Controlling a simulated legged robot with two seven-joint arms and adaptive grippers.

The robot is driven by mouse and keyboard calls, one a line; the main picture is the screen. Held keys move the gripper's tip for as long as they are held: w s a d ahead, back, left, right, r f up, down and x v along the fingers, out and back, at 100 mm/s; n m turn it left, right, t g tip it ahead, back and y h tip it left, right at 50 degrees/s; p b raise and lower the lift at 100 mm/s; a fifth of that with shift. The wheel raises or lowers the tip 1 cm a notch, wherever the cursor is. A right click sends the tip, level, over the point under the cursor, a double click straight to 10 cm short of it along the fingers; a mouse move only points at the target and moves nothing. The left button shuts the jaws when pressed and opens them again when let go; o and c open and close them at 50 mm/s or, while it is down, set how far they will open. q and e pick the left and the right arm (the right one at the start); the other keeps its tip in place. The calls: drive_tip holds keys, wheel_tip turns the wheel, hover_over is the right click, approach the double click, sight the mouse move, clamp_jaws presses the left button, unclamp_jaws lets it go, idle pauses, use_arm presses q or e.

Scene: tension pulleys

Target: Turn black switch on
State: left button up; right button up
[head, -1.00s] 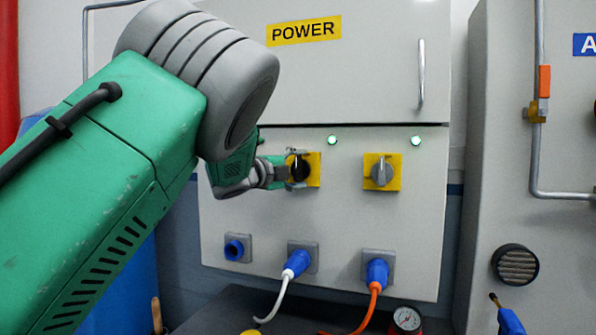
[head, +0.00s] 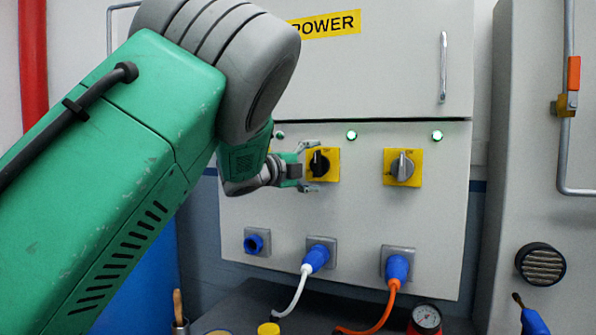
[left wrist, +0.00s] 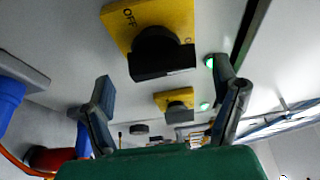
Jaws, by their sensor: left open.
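The black switch (head: 320,163) sits on a yellow plate on the grey power panel. In the left wrist view the black switch (left wrist: 160,52) is large and close, with "OFF" readable on its plate. My left gripper (head: 306,168) is open and empty just left of the switch in the head view. In the left wrist view the fingers of my left gripper (left wrist: 163,80) are spread wide, with the switch ahead of them and apart from both. The right gripper is not in view.
A grey switch (head: 402,166) sits to the right on its own yellow plate. Green lamps (head: 351,134) glow above. Below are an empty blue socket (head: 257,241), a blue plug with white cable (head: 316,257) and one with orange cable (head: 397,267). A gauge (head: 426,318) stands at the bottom.

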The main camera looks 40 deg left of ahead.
use_arm(q)
drive_tip(key=s+a, duration=0.1)
drive_tip(key=s, duration=0.8)
drive_tip(key=shift+a, duration=0.15)
drive_tip(key=shift+s+f, duration=0.1)
